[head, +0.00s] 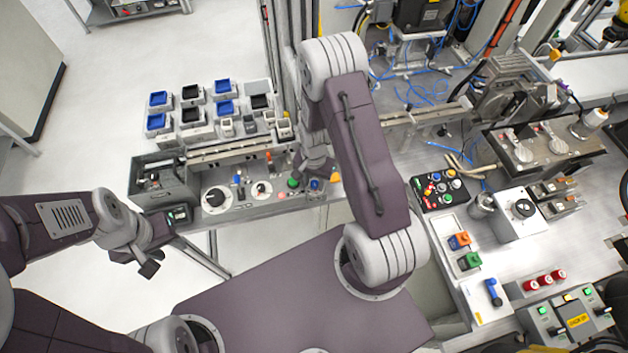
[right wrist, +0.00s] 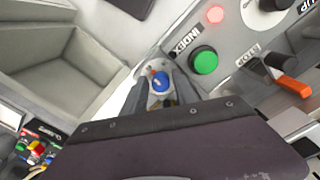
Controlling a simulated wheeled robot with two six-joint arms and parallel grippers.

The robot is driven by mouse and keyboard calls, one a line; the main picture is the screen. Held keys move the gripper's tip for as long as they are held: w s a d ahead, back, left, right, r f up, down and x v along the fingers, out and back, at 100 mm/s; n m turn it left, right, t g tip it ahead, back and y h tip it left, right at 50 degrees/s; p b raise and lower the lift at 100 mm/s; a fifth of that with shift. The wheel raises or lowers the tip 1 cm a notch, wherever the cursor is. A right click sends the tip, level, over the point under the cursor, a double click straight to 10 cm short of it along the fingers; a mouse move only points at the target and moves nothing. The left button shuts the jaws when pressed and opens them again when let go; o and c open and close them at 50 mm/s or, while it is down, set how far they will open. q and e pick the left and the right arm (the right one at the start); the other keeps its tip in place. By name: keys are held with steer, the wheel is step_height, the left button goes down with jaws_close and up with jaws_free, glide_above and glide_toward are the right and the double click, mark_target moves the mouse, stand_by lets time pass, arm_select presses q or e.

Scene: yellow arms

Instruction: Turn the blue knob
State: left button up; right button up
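The blue knob (right wrist: 160,82) sits on a light round base on the grey control panel, near the panel's edge. In the right wrist view it lies between the two fingertips of my right gripper (right wrist: 162,88), which is open around it. I cannot tell whether either finger touches it. In the head view the blue knob (head: 316,184) is partly hidden, just below my right gripper (head: 314,168), which points down at the panel's right end. My left gripper (head: 142,262) hangs at the lower left, away from the panel, holding nothing that I can see.
A green button (right wrist: 204,62), a lit red lamp (right wrist: 215,14) and an orange-handled switch (right wrist: 292,86) are close beside the knob. Small blue and black bins (head: 190,92) stand behind the panel. A metal workbench (head: 480,250) with more buttons lies to the right.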

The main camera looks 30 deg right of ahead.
steer(key=shift+w, duration=0.1)
jaws_close()
steer(key=n, duration=0.5)
steer(key=shift+d+n+b, duration=0.15)
steer(key=shift+n+b, duration=0.15)
steer(key=shift+n, duration=0.1)
steer(key=n, duration=0.5)
steer(key=shift+n, duration=0.4)
steer(key=shift+w+n, duration=0.1)
steer(key=shift+n, duration=0.2)
jaws_free()
